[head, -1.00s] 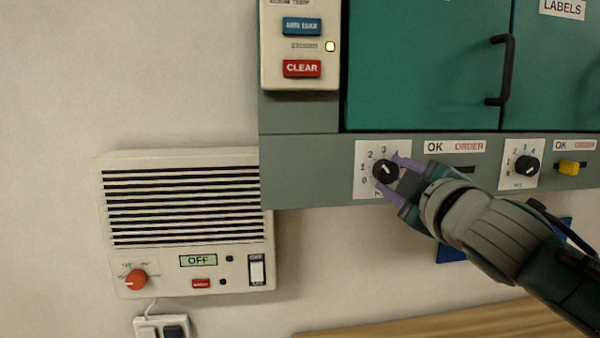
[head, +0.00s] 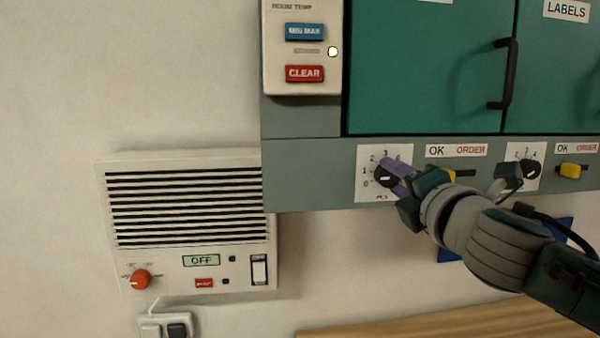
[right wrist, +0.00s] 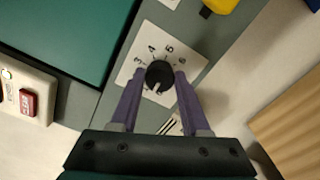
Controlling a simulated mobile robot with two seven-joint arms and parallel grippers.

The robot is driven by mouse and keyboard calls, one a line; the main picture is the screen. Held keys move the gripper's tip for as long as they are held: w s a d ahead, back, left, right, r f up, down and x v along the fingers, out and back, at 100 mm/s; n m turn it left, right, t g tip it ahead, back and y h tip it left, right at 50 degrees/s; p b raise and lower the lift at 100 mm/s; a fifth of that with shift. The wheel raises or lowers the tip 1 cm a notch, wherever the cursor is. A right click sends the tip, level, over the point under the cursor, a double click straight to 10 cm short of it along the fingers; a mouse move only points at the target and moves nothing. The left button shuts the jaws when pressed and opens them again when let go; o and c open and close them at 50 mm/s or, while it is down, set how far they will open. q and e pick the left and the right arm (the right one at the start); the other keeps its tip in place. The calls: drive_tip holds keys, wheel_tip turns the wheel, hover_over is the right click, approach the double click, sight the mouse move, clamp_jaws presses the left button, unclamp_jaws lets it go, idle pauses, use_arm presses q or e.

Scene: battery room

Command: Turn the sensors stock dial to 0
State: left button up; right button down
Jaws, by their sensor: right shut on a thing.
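The sensors stock dial (head: 386,176) is a black knob with a white pointer line, on a white numbered plate (head: 372,158) under the teal cabinet. My right gripper (head: 391,176) is shut on the knob, its purple fingers on both sides. In the right wrist view the knob (right wrist: 159,76) sits between the fingertips, and its pointer aims down the picture, toward the gripper. In the head view the pointer aims left, roughly toward the 0; I cannot tell the exact alignment. The plate's lower label is partly hidden. My left gripper is not in view.
A yellow slider (head: 450,174) beside the dial is partly behind my gripper. Another dial (head: 530,168) and yellow slider (head: 575,171) are to the right. A vented panel (head: 185,220) hangs lower left. A wooden surface (head: 470,322) lies below.

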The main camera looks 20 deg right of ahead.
drive_tip(key=n+p, duration=0.1)
drive_tip(key=n, duration=0.3)
drive_tip(key=shift+r, duration=0.1)
drive_tip(key=shift+n, duration=0.5)
drive_tip(key=shift+a, duration=0.1)
drive_tip(key=shift+c, duration=1.9)
unclamp_jaws()
drive_tip(key=shift+s, duration=0.1)
